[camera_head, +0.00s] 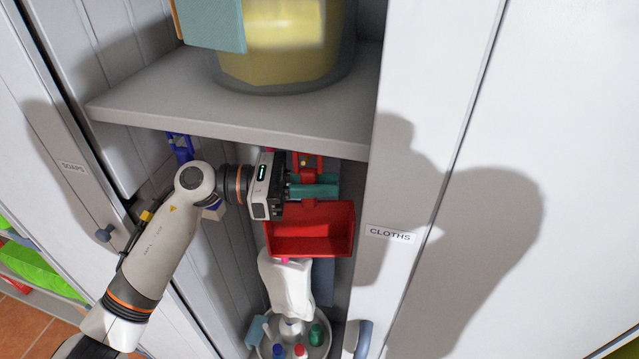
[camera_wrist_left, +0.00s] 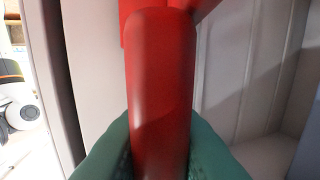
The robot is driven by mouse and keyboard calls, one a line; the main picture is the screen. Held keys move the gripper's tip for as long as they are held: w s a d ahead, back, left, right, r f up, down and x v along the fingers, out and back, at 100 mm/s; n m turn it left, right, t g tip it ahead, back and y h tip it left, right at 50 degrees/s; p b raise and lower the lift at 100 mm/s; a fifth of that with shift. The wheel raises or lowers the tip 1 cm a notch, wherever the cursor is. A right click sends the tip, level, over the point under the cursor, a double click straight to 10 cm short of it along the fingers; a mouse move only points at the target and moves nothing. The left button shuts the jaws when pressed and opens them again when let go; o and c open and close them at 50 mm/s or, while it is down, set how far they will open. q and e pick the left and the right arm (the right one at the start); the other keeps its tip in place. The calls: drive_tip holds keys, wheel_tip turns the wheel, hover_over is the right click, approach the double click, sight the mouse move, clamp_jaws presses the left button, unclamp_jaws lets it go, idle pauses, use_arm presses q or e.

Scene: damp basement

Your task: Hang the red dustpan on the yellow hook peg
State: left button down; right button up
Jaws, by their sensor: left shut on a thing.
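The red dustpan (camera_head: 311,232) hangs upright inside the open cupboard, under the shelf, with its pan below and its handle pointing up. My left gripper (camera_head: 314,187) comes in from the left and its teal fingers are shut on the handle. In the left wrist view the red handle (camera_wrist_left: 160,90) fills the middle, between the teal fingertips. A small yellow spot, likely the yellow hook peg (camera_head: 303,162), shows at the top of the handle. I cannot tell whether the peg passes through the handle's loop. My right gripper is not in view.
The grey shelf (camera_head: 235,118) is close above, bearing a yellow-filled bucket (camera_head: 290,45). A blue item (camera_head: 180,148) hangs at the left. The CLOTHS door (camera_head: 430,150) is at the right.

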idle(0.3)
use_arm(q)
drive_tip(key=c, duration=1.3)
unclamp_jaws()
drive_tip(key=shift+o, duration=0.2)
drive_tip(key=shift+a, duration=0.1)
drive_tip(key=shift+a+f, duration=0.1)
drive_tip(key=shift+a, duration=0.15)
drive_tip(key=a+b, duration=0.4)
drive_tip(key=a, duration=0.3)
drive_tip(key=shift+w, duration=0.15)
drive_tip(key=shift+d, duration=0.1)
